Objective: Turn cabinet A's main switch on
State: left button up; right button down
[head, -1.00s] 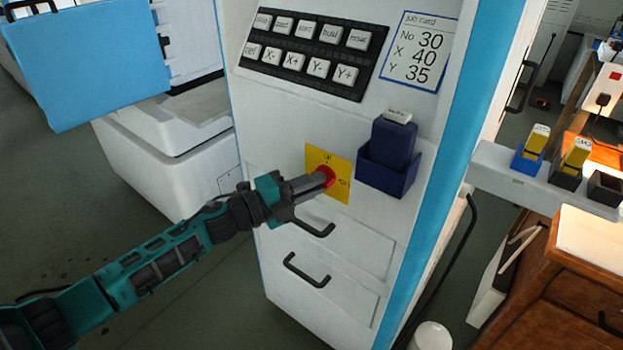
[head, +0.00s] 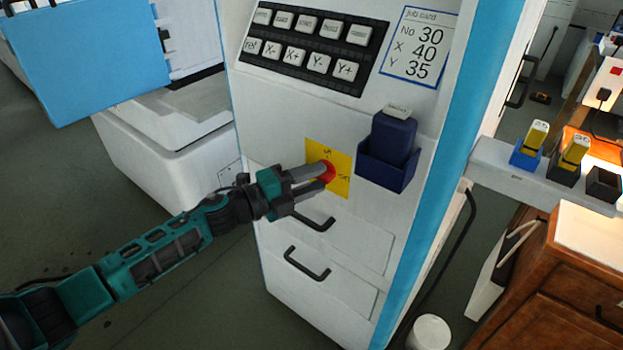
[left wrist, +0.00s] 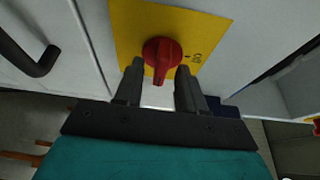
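Cabinet A's main switch is a red rotary knob (head: 327,172) on a yellow plate (head: 342,185), low on the white cabinet front. My left gripper (head: 318,178) is at the knob with its two fingers apart. In the left wrist view the red knob (left wrist: 162,56) sits at and between the open fingertips (left wrist: 160,72), with gaps beside its narrow grip bar. The bar points down in that view, toward my palm. An "ON" mark shows to the knob's right there. The "OFF" mark is not readable in that view. My right gripper is not in view.
A keypad (head: 308,45), a job card (head: 419,45) and a dark blue holder (head: 387,165) are on the cabinet front above and right of the switch. Black drawer handles (head: 307,265) stick out below it. A grey shelf (head: 500,168) with yellow-topped blocks stands at right.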

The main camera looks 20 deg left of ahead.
pick_arm(q)
jog(key=v, duration=1.3)
jog(key=shift+b, duration=0.4)
